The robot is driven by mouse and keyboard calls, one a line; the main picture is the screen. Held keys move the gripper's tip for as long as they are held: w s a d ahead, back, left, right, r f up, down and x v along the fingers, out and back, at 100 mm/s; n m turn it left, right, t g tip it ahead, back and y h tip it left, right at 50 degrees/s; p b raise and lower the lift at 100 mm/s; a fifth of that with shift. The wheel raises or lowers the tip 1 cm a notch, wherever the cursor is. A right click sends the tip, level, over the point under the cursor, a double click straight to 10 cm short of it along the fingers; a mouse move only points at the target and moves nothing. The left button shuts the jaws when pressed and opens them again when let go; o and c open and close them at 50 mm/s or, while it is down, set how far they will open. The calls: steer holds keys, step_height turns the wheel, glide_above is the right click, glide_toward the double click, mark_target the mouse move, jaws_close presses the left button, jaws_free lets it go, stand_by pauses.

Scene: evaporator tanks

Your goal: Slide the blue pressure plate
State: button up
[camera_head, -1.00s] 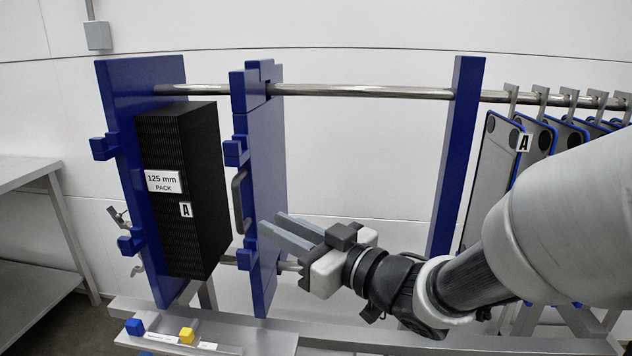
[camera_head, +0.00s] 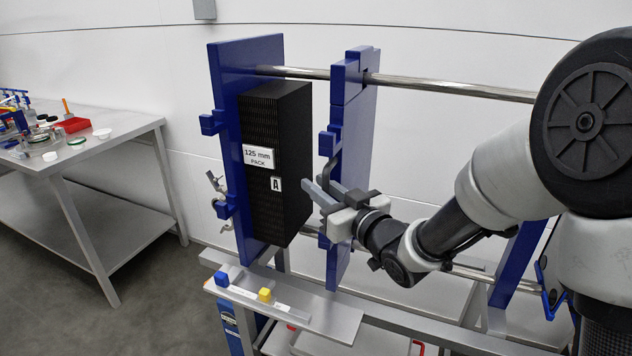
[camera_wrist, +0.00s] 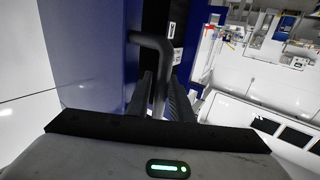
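The blue pressure plate (camera_head: 352,150) stands upright on the rails in the head view, to the right of the black pack (camera_head: 278,160) labelled 125 mm, with a gap between them. Its dark handle (camera_wrist: 152,45) shows in the wrist view. My gripper (camera_head: 322,191) is at the pack-facing side of the plate. In the wrist view its two fingers (camera_wrist: 161,98) stand apart on either side of the handle, which runs between them. They do not look closed on it.
A blue end plate (camera_head: 230,120) stands left of the pack. A steel rail (camera_head: 450,88) runs along the top. A table (camera_head: 100,150) stands at left, with floor between.

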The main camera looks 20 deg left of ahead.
steer(key=shift+x, duration=0.8)
jaws_close()
steer(key=shift+d+f, duration=0.1)
steer(key=shift+d, duration=0.05)
